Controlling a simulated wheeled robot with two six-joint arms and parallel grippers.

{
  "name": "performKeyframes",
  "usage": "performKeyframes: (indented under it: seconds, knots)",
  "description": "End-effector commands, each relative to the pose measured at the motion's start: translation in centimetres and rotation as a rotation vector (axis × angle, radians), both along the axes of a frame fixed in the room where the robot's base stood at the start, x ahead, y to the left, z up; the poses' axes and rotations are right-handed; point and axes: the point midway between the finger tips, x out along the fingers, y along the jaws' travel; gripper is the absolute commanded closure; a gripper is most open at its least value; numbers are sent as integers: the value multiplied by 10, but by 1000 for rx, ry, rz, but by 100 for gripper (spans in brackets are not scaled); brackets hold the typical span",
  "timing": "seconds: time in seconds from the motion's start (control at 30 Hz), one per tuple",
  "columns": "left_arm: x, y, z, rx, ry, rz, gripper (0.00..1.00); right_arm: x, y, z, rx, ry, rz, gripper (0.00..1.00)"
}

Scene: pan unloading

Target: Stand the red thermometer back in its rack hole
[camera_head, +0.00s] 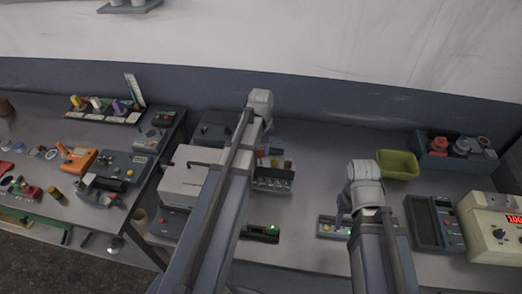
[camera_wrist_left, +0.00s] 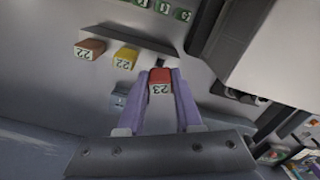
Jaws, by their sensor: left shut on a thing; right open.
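The red thermometer (camera_wrist_left: 160,76), with a label reading 23, is between the purple fingers of my left gripper (camera_wrist_left: 161,84) in the left wrist view. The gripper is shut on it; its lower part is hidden. A brown-orange thermometer (camera_wrist_left: 90,48) and a yellow thermometer (camera_wrist_left: 125,57), both labelled 22, stand beside it. In the head view the rack (camera_head: 272,187) is just right of my left arm, which hides part of it and the left fingers. The rack's holes are not clear. My right gripper (camera_head: 342,215) is open near a small panel at the front right.
A white box-shaped device (camera_head: 188,178) stands left of my left arm. A yellow-green bin (camera_head: 397,164) and a dark tray of jars (camera_head: 456,150) are at the back right. A meter (camera_head: 436,222) lies on the right. The bench between the rack and the bin is mostly clear.

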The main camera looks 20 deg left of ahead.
Motion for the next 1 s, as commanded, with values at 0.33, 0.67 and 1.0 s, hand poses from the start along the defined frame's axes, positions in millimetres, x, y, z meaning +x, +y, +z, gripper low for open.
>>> performKeyframes:
  seconds: [0.33,0.67,1.0]
  knots:
    - [0,0,-5,0,0,0,100,0,0,-5,0,0,0,50]
    - [0,0,-10,0,0,0,100,0,0,-10,0,0,-1,50]
    - [0,0,-14,0,0,0,100,0,0,-14,0,0,-1,50]
